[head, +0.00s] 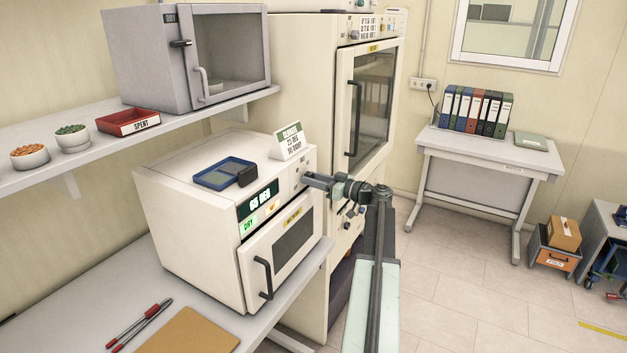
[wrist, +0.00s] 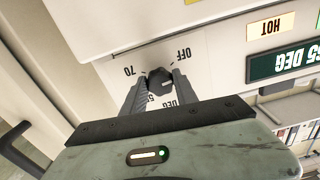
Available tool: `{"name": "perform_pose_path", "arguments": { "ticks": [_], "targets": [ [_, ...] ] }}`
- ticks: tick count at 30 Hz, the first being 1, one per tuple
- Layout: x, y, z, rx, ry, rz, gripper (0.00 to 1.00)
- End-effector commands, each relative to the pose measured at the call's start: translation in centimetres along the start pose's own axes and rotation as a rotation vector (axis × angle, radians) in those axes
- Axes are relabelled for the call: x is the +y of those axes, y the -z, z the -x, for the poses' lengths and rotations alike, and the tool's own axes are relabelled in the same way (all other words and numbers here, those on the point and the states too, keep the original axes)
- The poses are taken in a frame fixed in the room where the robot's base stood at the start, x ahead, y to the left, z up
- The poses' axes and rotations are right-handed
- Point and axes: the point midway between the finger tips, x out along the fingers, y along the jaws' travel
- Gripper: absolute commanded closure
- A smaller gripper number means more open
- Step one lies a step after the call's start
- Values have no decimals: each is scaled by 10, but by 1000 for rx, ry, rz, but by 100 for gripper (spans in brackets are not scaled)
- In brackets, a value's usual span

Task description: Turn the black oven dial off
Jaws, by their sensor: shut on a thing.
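The black oven dial (wrist: 160,80) shows in the wrist view, on the white front panel of the small benchtop oven (head: 185,230). The panel appears upside down there, with "70" left of the dial, "OFF" at its upper right and "DEG" below it. My gripper (wrist: 158,84) is shut on the dial, one finger on each side. Which mark the dial points to is not clear. In the head view my gripper (head: 308,181) reaches the right upper part of the oven front and hides the dial.
A blue tray (head: 213,179) and a sign card (head: 288,142) stand on the oven. A tall cream cabinet (head: 318,90) stands close behind.

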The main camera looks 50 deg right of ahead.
Motion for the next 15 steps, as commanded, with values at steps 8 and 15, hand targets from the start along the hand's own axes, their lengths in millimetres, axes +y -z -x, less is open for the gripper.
{"name": "perform_pose_path", "arguments": {
  "ticks": [8,15],
  "targets": [
    [0,-2,0,-5,2,222,100],
    [0,-2,0,-5,2,349,100]
  ]
}}
